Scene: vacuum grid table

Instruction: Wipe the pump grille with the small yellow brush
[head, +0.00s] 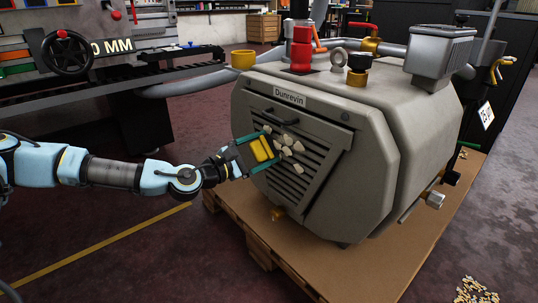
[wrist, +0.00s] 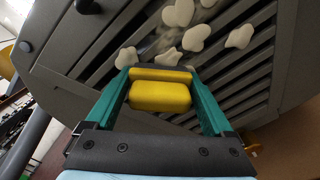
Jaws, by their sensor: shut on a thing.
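The pump (head: 350,125) is a big grey-beige housing labelled "Dunrevin". Its slatted grille (head: 297,180) is on the front face and also fills much of the wrist view (wrist: 225,85). Several whitish lumps (head: 298,147) lie on the grille's upper part; they show in the wrist view too (wrist: 197,37). My gripper (head: 262,149) has green fingers and is at the grille's upper left. It is shut on the small yellow brush (wrist: 160,96), which faces the slats just beside the lumps. Whether the brush touches the grille I cannot tell; its bristle side is mostly hidden.
A dark handle (head: 281,115) sticks out above the grille. The pump stands on a wooden pallet (head: 285,265). Red, yellow and black fittings (head: 301,48) rise from its top. A machine with a handwheel (head: 68,53) stands at the back left. Small debris (head: 476,292) lies on the floor at right.

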